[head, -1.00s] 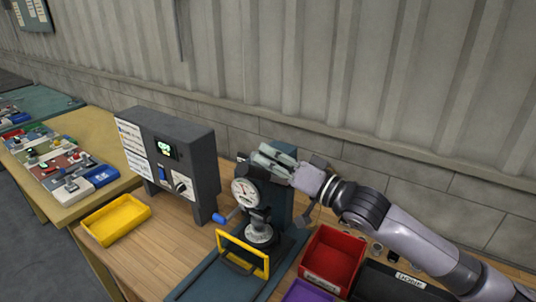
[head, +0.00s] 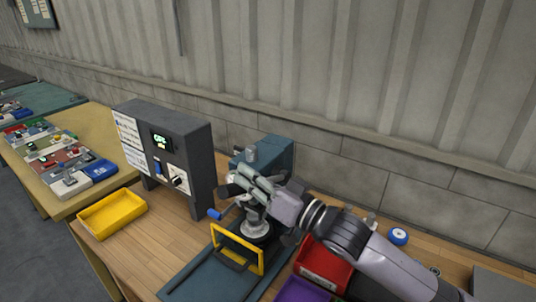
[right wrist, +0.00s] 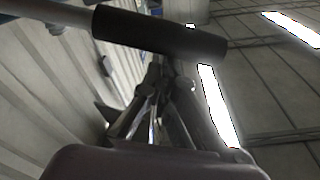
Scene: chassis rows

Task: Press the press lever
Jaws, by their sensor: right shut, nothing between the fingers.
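The press (head: 277,152) is a teal column on a teal base, standing on the wooden bench in the head view. My right gripper (head: 245,183) is shut and empty in front of the column, and it covers the gauge. In the right wrist view, a black cylindrical grip on a pale metal rod (right wrist: 160,30), seemingly the press lever, crosses just beyond the fingertips (right wrist: 160,68). I cannot tell whether they touch. A blue knob (head: 214,214) sticks out at the press's left. My left gripper is out of view.
A yellow guard frame (head: 238,250) stands before the press. A dark control box (head: 200,165) and yellow tray (head: 110,214) are at the left. A red bin (head: 310,268) and purple bin (head: 300,290) lie under my right arm. A blue round item (head: 398,236) sits right.

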